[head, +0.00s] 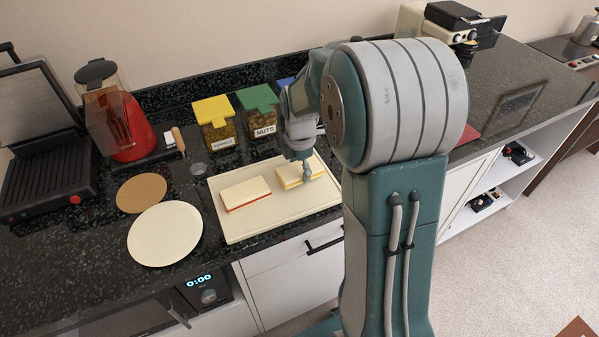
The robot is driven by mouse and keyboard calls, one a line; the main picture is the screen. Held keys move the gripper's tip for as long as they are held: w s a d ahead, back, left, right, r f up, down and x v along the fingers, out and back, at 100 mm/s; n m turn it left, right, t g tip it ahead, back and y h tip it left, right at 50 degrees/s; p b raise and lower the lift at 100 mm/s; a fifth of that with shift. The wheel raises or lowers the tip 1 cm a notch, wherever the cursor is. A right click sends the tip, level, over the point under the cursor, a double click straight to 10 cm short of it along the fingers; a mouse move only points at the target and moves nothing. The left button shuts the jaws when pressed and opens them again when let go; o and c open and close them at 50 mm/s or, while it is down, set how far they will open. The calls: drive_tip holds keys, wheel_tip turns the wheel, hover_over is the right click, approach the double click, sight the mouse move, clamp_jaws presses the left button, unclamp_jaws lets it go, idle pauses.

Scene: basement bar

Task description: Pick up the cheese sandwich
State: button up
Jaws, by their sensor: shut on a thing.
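Two sandwiches lie on a cream cutting board (240,231). The right sandwich (290,174) has a yellow layer between pale bread slices, which looks like cheese. The left sandwich (245,193) has a red layer along its edge. My gripper (305,175) points down at the right end of the yellow-layered sandwich and is shut on it. The sandwich appears to be at or just above the board; I cannot tell whether it is lifted. My arm hides the board's right part.
A white plate (165,234) and a round brown mat (141,193) are left of the board. Behind it stand jars with a yellow lid (213,112) and a green lid (259,100). A red blender (130,130) and a grill (45,160) stand at the left.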

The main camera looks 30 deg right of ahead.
drive_tip(key=s+a+r, duration=1)
drive_tip(key=r, duration=0.1)
drive_tip(key=shift+r, duration=0.15)
